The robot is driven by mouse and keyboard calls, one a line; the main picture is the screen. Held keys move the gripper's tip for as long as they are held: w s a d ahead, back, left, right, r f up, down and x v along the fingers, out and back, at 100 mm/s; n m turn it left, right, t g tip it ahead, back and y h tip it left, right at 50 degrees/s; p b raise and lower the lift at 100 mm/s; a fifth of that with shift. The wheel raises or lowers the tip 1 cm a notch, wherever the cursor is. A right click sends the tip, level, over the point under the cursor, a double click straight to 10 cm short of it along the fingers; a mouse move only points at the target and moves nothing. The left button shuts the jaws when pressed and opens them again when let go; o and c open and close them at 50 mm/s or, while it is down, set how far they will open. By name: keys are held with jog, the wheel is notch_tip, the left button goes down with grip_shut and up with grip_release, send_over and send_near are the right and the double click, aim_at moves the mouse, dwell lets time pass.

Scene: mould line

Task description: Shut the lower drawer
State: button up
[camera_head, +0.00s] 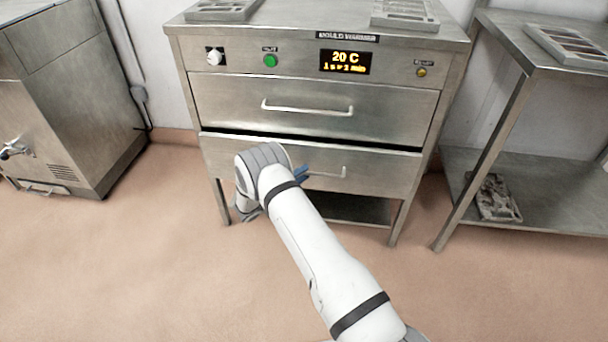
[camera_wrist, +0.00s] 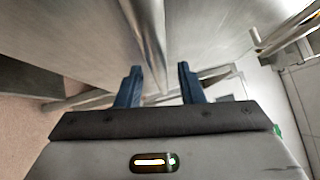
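The lower drawer (camera_head: 385,171) is the second steel front of the mould warmer. It stands slightly out, with a dark gap along its top edge. Its bar handle (camera_head: 335,175) shows at the right end; my arm hides the left part. My gripper is at this handle, mostly hidden by my wrist in the head view, with a blue fingertip (camera_head: 302,173) showing beside the bar. In the wrist view my gripper (camera_wrist: 160,82) has its two blue fingers apart, with a metal bar (camera_wrist: 146,35) running in between them. I cannot tell whether they touch it.
The upper drawer (camera_head: 390,112) looks shut. The warmer's panel (camera_head: 290,56) reads 20 C and has a green button (camera_head: 270,60). Moulds (camera_head: 405,12) lie on top. A steel table (camera_head: 545,190) stands close at right, a steel cabinet (camera_head: 70,100) at left. The floor (camera_head: 150,260) in front is clear.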

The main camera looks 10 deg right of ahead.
jog(key=shift+w+d, duration=0.25)
jog(key=shift+d, duration=0.3)
jog(key=shift+r, duration=0.1)
grip_shut()
